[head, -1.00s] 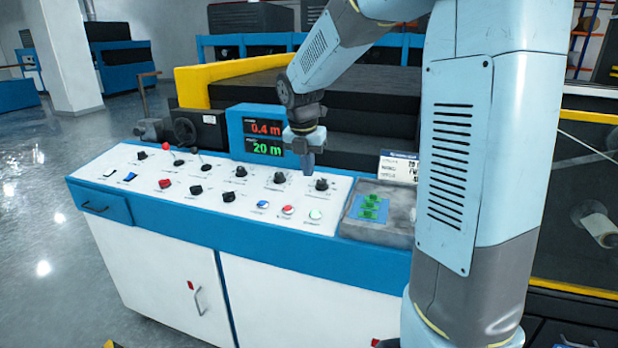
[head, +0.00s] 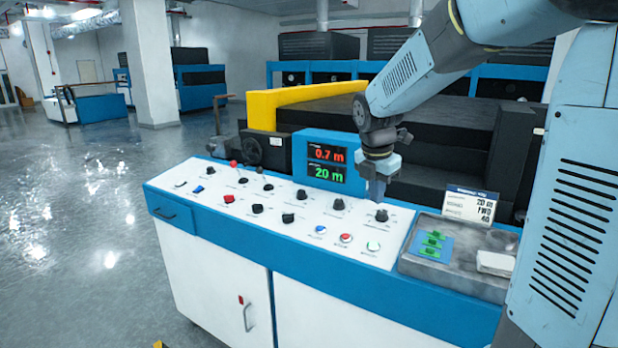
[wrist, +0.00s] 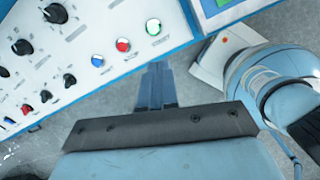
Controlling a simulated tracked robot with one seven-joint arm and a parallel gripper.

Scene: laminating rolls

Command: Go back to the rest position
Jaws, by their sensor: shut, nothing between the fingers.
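My gripper (head: 377,187) points down above the right part of the white control panel (head: 205,187), close to the rightmost black knob (head: 381,215). Whether it touches the knob cannot be told from the head view. In the wrist view my gripper (wrist: 157,75) has its fingers together with nothing between them. That view also shows the blue button (wrist: 97,60), the red button (wrist: 123,45) and the green-lit button (wrist: 153,27) beyond the fingers.
A display (head: 326,163) reads 0.7 m in red and 20 m in green. A grey tray (head: 412,268) with green pieces on a blue pad (head: 434,245) and a white block (head: 496,263) lies at the right. Open floor (head: 80,240) stretches left.

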